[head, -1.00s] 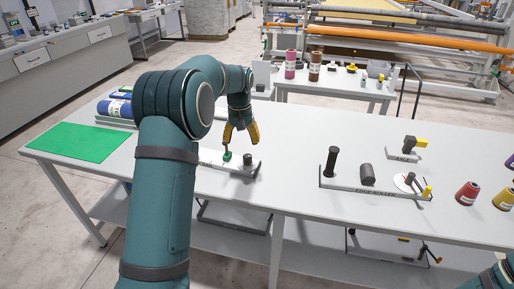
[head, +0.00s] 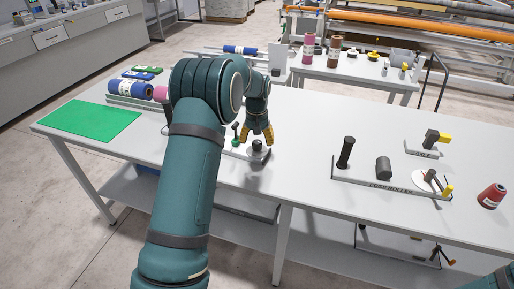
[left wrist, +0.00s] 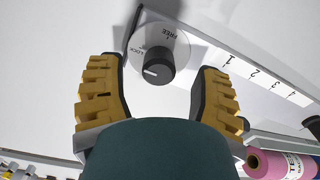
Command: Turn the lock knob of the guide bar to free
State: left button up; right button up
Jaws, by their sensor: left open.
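The lock knob (left wrist: 158,67) is a short black cylinder with a white mark on top, on a round pale dial (left wrist: 178,45) lettered FREE and LOCK in the left wrist view. The mark points to the left in that view, nearer the LOCK lettering than FREE. My left gripper (left wrist: 157,95) is open, its yellow fingers on either side of the knob with gaps. In the head view the left gripper (head: 257,135) is just above the black knob (head: 257,145) on the white guide bar base (head: 238,152). My right gripper is out of view.
A numbered scale (left wrist: 255,75) lies beside the dial. The edge roller plate (head: 375,184) is to the right, with clear table between. A green mat (head: 90,120) lies at the left.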

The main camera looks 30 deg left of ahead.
pick_arm(q)
jog(key=shift+f, duration=1.35)
jog(key=shift+w, duration=0.1)
grip_shut()
